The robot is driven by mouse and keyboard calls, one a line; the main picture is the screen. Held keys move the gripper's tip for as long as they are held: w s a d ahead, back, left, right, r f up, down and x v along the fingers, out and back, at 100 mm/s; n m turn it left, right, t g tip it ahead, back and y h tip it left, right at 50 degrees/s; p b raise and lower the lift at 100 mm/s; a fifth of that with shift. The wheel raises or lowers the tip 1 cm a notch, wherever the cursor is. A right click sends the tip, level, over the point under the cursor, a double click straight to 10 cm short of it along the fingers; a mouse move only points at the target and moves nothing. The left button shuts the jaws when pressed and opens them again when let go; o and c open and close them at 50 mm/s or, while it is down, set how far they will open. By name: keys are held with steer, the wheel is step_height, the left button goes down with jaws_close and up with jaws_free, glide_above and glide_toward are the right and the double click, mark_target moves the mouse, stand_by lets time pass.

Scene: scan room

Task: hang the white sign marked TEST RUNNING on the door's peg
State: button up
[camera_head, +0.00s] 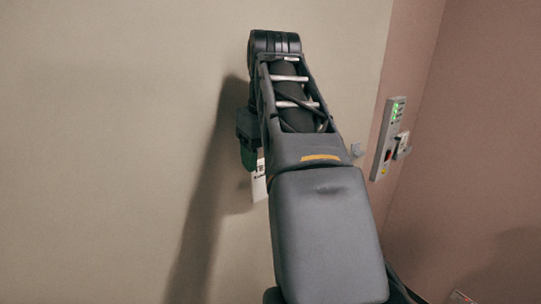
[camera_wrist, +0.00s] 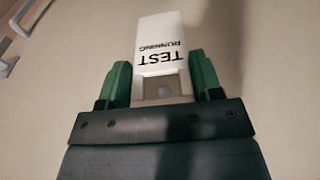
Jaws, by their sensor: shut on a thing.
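The white sign (camera_wrist: 163,35) reads TEST RUNNING, upside down in the wrist view. My gripper (camera_wrist: 162,82) is shut on it, a green finger at each side of its pale, open-framed end. Through that opening shows a small round grey thing (camera_wrist: 165,92), which looks like the peg's end; I cannot tell whether the frame is around it or only in front of it. In the head view my gripper (camera_head: 248,152) is mostly behind my arm, and only a white corner of the sign (camera_head: 259,182) shows below it, near the beige door surface.
A grey panel with green lights (camera_head: 389,138) is on the pinkish wall at the right. A small grey fitting (camera_head: 356,150) is just right of my arm. Pale handle-like bars (camera_wrist: 8,55) show at the wrist view's upper left. The beige surface left of my arm is bare.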

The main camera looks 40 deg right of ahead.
steer(key=shift+w+d+f, duration=0.1)
steer(key=shift+w, duration=0.7)
steer(key=shift+w+d+f, duration=0.1)
steer(key=shift+w, duration=0.65)
steer(key=shift+p, duration=0.3)
steer(key=shift+w+f, duration=0.15)
steer(key=shift+f, duration=0.2)
steer(key=o, duration=1)
steer(key=r, duration=0.4)
steer(key=r+p, duration=0.1)
steer(key=r, duration=0.2)
steer(key=shift+s, duration=0.4)
steer(key=shift+s+a+r, duration=0.1)
steer(key=shift+s+r, duration=0.25)
steer(key=shift+r, duration=0.15)
